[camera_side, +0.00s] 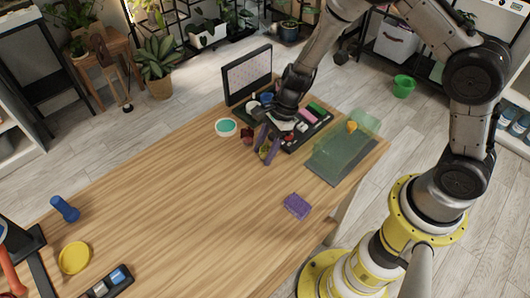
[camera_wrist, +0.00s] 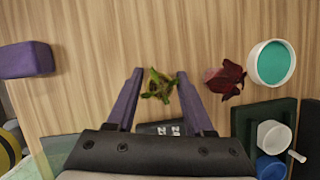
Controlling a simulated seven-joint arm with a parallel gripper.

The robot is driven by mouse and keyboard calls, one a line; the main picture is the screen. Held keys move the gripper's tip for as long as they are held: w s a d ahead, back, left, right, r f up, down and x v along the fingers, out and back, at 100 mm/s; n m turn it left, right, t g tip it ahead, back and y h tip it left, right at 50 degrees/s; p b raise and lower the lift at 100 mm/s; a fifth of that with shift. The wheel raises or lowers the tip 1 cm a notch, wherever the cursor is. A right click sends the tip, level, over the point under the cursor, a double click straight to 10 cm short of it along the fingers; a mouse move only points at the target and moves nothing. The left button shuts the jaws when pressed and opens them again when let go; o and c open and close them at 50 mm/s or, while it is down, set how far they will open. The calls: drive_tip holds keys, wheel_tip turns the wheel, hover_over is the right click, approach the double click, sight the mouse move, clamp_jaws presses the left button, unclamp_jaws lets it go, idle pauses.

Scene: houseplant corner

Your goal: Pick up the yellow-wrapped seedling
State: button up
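A small green-leaved seedling (camera_wrist: 158,86) shows from above between my fingertips in the wrist view. Its wrapping is hidden under the leaves there, and in the side view the fingers largely cover it. My gripper (camera_wrist: 159,74) has purple fingers and points down, one finger on each side of the leaves, open with slim gaps. In the side view my gripper (camera_side: 267,150) is low over the table near its back edge. A second seedling with dark red leaves (camera_wrist: 226,79) stands just right of the right finger; it also shows in the side view (camera_side: 247,136).
A white bowl with teal inside (camera_side: 226,127) is beyond the red plant. A dark tray (camera_side: 322,127) with coloured items and an upright panel (camera_side: 248,75) stand behind. A translucent green box (camera_side: 345,142) is to the right. A purple block (camera_side: 297,206) lies in front. The table's middle is clear.

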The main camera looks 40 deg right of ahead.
clamp_jaws()
drive_tip(key=shift+r, duration=0.15)
